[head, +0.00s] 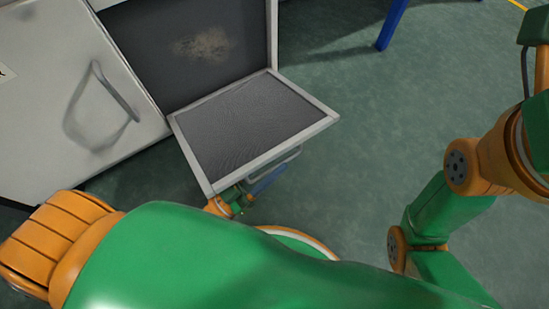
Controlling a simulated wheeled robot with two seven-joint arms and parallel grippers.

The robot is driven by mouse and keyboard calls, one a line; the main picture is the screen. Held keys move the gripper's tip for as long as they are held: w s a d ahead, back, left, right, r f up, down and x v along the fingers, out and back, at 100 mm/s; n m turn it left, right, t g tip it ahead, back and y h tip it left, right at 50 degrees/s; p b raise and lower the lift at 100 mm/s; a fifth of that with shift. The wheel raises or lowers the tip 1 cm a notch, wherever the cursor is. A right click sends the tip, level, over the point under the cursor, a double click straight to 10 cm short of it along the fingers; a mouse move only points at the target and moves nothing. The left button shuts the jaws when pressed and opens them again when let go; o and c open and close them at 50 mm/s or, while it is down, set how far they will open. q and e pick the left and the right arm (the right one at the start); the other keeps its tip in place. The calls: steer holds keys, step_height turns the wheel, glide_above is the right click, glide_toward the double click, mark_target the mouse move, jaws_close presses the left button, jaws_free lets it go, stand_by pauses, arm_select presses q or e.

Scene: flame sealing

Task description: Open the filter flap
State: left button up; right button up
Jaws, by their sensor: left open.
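The filter flap (248,122), a dark mesh panel in a pale frame, stands swung out from the grey cabinet. It lies roughly flat, with its inner mesh side facing up. Behind it is the dark opening (160,55), with a dusty tan patch on its face. A metal handle (285,162) shows below the flap's near right edge. My left gripper (244,200) is open at the flap's near corner, partly hidden by the flap and my own arm. I cannot tell whether it touches the flap. My right arm is at the right, but its gripper is out of view.
The cabinet's pale panel (50,110) with a loop handle (116,92) stands at the left. A blue leg (392,24) stands at the top right. The green floor (380,110) right of the flap is clear. A yellow line crosses the far right corner.

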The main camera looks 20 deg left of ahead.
arm_select(q)
steer(key=v, duration=0.6)
steer(key=shift+s+a+f+b, duration=0.25)
steer(key=shift+s+a+b, duration=0.05)
steer(key=shift+s+b, duration=0.15)
steer(key=shift+s+a, duration=0.1)
glide_toward(252, 181)
steer(key=shift+s+a+r+b, duration=0.1)
steer(key=shift+a+r+b, duration=0.15)
steer(key=shift+r, duration=0.25)
steer(key=shift+s+a+r+b, duration=0.1)
steer(key=shift+a+r+b, duration=0.15)
steer(key=shift+r, duration=0.25)
